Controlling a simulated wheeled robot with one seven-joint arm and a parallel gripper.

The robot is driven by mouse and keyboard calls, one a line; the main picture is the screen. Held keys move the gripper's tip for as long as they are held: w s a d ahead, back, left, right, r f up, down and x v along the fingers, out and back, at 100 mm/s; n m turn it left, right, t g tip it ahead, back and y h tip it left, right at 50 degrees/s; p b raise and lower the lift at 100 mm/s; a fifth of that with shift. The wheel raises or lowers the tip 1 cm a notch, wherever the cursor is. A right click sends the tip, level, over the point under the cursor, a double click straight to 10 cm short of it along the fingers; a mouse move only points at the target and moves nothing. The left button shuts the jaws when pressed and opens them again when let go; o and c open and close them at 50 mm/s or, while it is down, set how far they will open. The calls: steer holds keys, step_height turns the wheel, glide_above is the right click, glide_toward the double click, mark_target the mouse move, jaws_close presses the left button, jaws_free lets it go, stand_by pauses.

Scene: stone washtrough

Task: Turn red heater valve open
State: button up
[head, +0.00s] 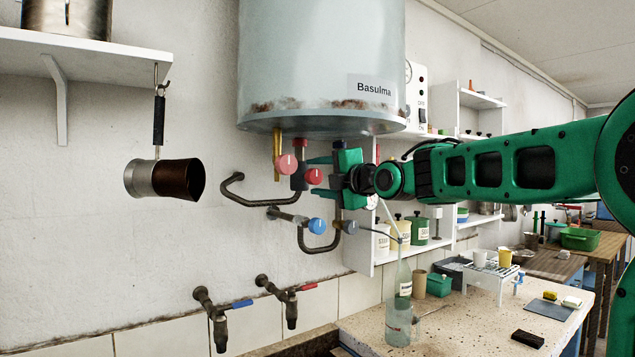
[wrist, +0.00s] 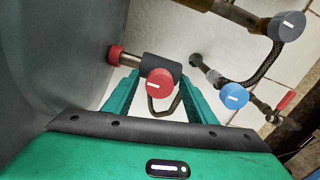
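The red heater valve's round knob (head: 315,176) sits on a dark valve body below the grey-blue water heater (head: 320,60). It also shows in the wrist view (wrist: 160,83), its face toward the camera with a pale line across it. My gripper (head: 311,175) reaches in from the right with its green fingers apart, one above and one below this knob in the head view. In the wrist view my gripper (wrist: 159,80) has one finger on each side of the knob. It is open; I cannot tell whether the fingers touch the knob.
A paler red knob (head: 286,164) on a brass pipe is just left of my gripper. A blue knob (head: 317,226) and bent pipes are below. Two wall taps (head: 225,310) are at lower left. A shelf with bottles and a counter (head: 450,325) stand right.

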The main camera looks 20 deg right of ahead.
steer(key=shift+s, duration=0.1)
steer(key=v, duration=1)
steer(key=shift+s, duration=0.2)
steer(key=shift+d, duration=0.1)
steer(key=s+d+f+m+g+h, duration=0.25)
steer(key=s+d+f+m, duration=0.2)
steer(key=f, duration=0.45)
steer(key=s+d+f+m+g+h, duration=0.1)
steer(key=s+d+f+m+g, duration=0.25)
steer(key=f+m, duration=0.4)
steer(key=s+d+f+m+g+h, duration=0.25)
steer(key=s+d+f+m, duration=0.2)
steer(key=f, duration=0.65)
steer(key=s+f+m+g, duration=0.4)
steer(key=s+f+m, duration=0.2)
steer(key=s, duration=0.6)
steer(key=s+f+m+g, duration=0.5)
steer(key=s+f+m, duration=0.2)
steer(key=s, duration=0.6)
steer(key=shift+d+f+y, duration=0.3)
steer(key=shift+d+f, duration=0.15)
steer(key=shift+f, duration=0.25)
